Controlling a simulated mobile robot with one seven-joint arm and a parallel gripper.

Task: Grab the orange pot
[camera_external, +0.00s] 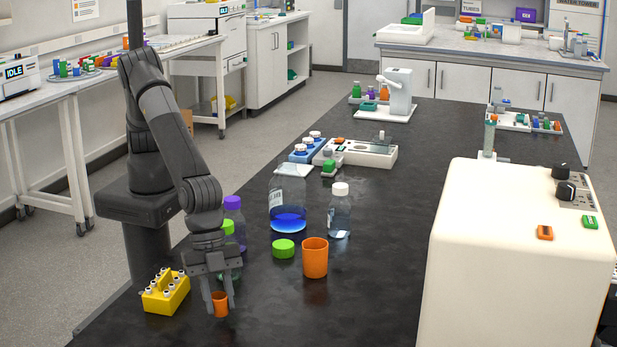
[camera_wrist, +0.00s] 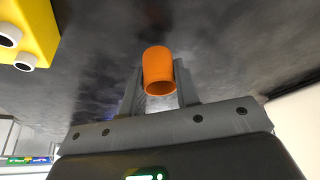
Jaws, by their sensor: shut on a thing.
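A small orange pot (camera_external: 220,304) is between the fingers of my gripper (camera_external: 219,303) at the near left of the black bench. In the wrist view the orange pot (camera_wrist: 159,72) sits between the two grey fingertips of my gripper (camera_wrist: 160,85), with its open mouth toward the camera. My gripper is shut on this pot. The pot is at or just above the bench top; I cannot tell which. A second, larger orange pot (camera_external: 315,258) stands upright on the bench to the right, apart from my gripper.
A yellow vial rack (camera_external: 165,293) is close on the left; it also shows in the wrist view (camera_wrist: 35,28). A green cap (camera_external: 283,249), a blue-liquid bottle (camera_external: 288,200), a clear bottle (camera_external: 339,212) and a purple-capped bottle (camera_external: 234,212) stand behind. A large cream machine (camera_external: 500,260) is right.

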